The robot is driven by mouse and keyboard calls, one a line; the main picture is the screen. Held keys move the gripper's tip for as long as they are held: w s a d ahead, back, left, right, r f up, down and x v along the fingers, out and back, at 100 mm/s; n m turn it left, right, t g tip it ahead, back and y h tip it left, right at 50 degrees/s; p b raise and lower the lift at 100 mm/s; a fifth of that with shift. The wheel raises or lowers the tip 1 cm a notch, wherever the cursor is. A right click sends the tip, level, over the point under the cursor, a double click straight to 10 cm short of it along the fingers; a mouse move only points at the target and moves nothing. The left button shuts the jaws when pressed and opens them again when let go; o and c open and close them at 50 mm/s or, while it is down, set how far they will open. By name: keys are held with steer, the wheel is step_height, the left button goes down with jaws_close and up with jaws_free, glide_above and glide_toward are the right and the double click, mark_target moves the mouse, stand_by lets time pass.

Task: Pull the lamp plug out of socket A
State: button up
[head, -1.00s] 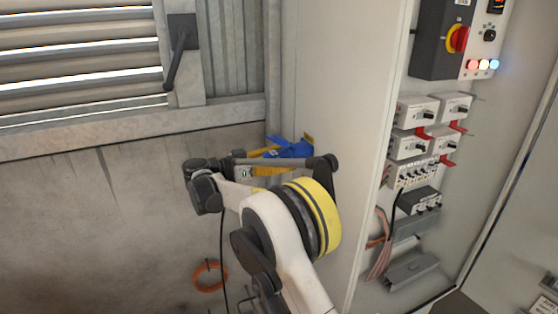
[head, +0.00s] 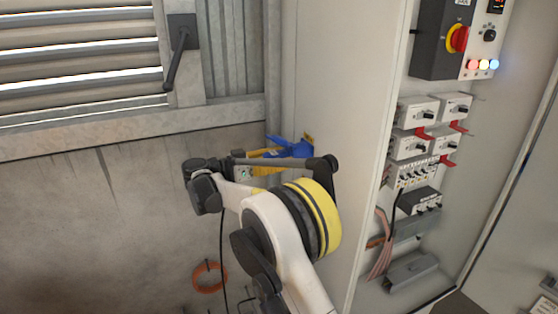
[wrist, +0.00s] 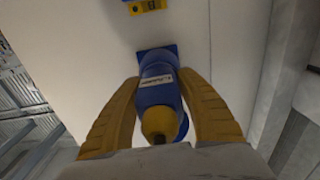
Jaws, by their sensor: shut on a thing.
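The lamp plug (wrist: 156,92) is blue with a white label and a yellow rear end, in the middle of the wrist view. Its front meets a blue square socket (wrist: 170,50) on a pale panel; I cannot see a gap between them. My gripper (wrist: 158,80) has its two yellow fingers on either side of the plug, shut on it. In the head view my gripper (head: 268,153) reaches the blue plug and socket (head: 292,148) on the cabinet's side, partly behind my arm. I cannot read which letter the socket bears.
A yellow label plate (wrist: 147,6) sits beyond the socket. The open cabinet (head: 425,160) with switches and wiring stands on the right. A shutter (head: 75,65) with a lever handle (head: 176,55) is at upper left. An orange cable coil (head: 209,277) hangs on the wall below.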

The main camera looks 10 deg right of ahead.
mark_target(264, 161)
steer(key=shift+a, duration=0.15)
steer(key=shift+v, duration=2.85)
jaws_close()
steer(key=o, duration=0.7)
jaws_free()
steer(key=shift+c, duration=0.2)
jaws_close()
